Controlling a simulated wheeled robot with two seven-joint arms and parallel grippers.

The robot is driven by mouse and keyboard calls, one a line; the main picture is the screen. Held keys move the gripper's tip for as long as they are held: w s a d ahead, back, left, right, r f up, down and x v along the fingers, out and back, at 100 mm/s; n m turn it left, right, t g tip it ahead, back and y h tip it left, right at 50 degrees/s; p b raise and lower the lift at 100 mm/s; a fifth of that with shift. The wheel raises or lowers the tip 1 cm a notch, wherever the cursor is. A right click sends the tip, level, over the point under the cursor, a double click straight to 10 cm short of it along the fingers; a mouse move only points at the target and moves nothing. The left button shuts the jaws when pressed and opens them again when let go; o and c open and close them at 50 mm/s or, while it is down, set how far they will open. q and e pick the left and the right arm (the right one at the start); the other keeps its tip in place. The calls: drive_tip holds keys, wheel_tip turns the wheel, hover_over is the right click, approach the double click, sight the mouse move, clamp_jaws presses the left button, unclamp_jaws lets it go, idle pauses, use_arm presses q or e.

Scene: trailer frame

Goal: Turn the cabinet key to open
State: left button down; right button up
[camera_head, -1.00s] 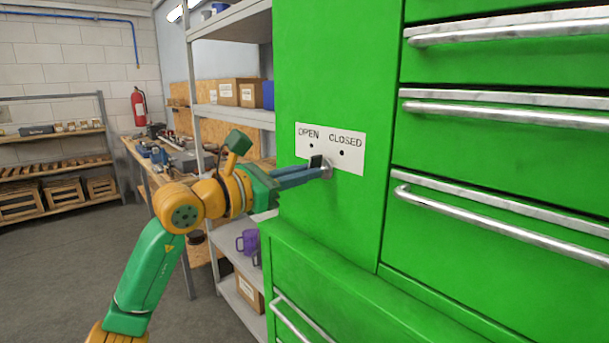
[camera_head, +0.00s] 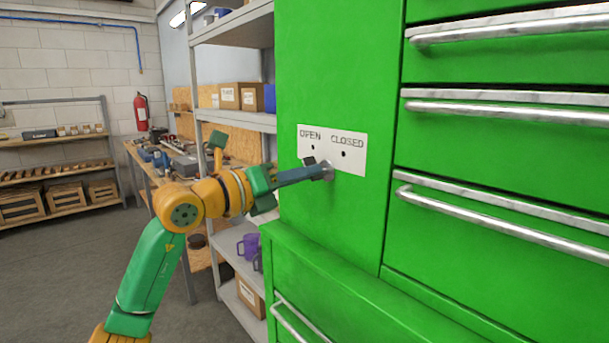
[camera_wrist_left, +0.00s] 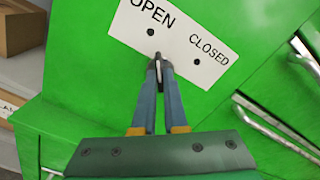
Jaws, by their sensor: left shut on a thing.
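The green cabinet (camera_head: 330,60) carries a white plate (camera_head: 356,141) marked OPEN on the left and CLOSED on the right, with a dark dot under each word. My left gripper (camera_head: 322,172) is at the lock at the plate's lower edge, its fingers closed together on the key. In the left wrist view the fingertips (camera_wrist_left: 159,68) meet on the small dark key (camera_wrist_left: 157,57), just below the plate and nearer the OPEN dot. The fingers hide most of the key. The plate looks tilted in this view. My right gripper is out of view.
Drawers with long metal handles (camera_head: 500,222) are right of the plate. A lower green cabinet section (camera_head: 330,290) juts out below. A grey shelf rack (camera_head: 232,120) with boxes and purple mugs stands close behind my left arm. Open floor lies at left.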

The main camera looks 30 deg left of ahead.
use_arm(q)
drive_tip(key=shift+r+n, duration=0.1)
drive_tip(key=shift+n, duration=0.9)
drive_tip(key=c, duration=1)
unclamp_jaws()
drive_tip(key=shift+w, duration=0.1)
drive_tip(key=shift+o, duration=0.2)
drive_tip(key=b+v, duration=0.4)
drive_tip(key=v, duration=0.3)
